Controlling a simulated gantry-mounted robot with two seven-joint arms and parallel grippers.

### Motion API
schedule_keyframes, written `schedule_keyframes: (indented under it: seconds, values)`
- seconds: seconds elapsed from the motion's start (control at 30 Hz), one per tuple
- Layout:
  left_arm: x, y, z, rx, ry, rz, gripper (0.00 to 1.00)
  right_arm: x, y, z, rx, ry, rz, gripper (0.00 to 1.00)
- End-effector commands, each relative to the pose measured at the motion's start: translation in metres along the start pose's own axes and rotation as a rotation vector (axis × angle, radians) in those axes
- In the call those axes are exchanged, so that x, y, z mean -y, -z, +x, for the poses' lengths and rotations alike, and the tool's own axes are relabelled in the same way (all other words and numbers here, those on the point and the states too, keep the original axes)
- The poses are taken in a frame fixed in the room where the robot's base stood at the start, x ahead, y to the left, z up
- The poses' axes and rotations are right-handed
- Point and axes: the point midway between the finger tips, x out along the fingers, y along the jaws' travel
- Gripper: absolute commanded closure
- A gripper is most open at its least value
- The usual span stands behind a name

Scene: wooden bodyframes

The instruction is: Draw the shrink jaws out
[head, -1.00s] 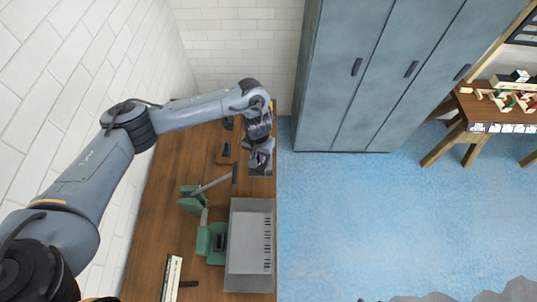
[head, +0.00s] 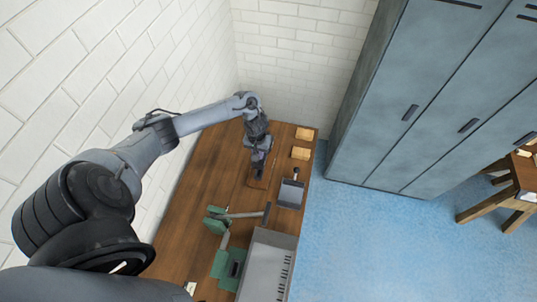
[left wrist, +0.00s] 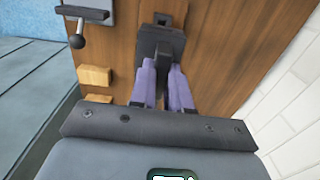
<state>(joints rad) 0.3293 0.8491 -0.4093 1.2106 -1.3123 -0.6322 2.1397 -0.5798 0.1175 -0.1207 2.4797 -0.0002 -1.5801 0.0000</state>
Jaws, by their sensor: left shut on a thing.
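My left gripper (head: 257,174) is low over the wooden bench, beyond the green lever machine. In the left wrist view its two purple-grey fingers (left wrist: 162,88) are closed on a dark block (left wrist: 160,46). A narrow dark part (left wrist: 165,18) shows just beyond the block on the bench. I cannot tell from its shape whether the block is the shrink jaws. In the head view the arm and gripper mostly hide it. My right gripper is not in view.
A grey box with a lever (head: 290,193) stands right of the gripper. Two light wooden blocks (head: 301,153) lie near the bench's right edge. The green machine (head: 228,265) with its long lever and a grey slotted cabinet (head: 266,265) are nearer. A brick wall bounds the left.

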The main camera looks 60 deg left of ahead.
Motion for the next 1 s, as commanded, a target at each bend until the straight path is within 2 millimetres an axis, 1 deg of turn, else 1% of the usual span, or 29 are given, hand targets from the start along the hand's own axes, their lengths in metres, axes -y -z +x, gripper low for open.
schedule_keyframes:
  seconds: [0.17,0.53,0.83,0.9,1.0]
  values:
    - [0.005,0.002,-0.001,-0.003,-0.004,-0.009,1.00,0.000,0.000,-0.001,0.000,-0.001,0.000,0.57]
    - [0.004,0.002,-0.001,-0.003,-0.004,-0.009,1.00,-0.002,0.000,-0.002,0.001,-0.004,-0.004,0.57]
    - [0.004,0.001,-0.004,-0.001,-0.004,-0.009,1.00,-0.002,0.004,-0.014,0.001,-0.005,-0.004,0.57]
    - [0.004,0.001,0.006,-0.001,-0.004,-0.009,1.00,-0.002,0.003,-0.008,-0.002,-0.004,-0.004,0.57]
    - [0.004,0.001,0.014,-0.001,-0.004,-0.010,1.00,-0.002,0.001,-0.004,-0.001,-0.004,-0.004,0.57]
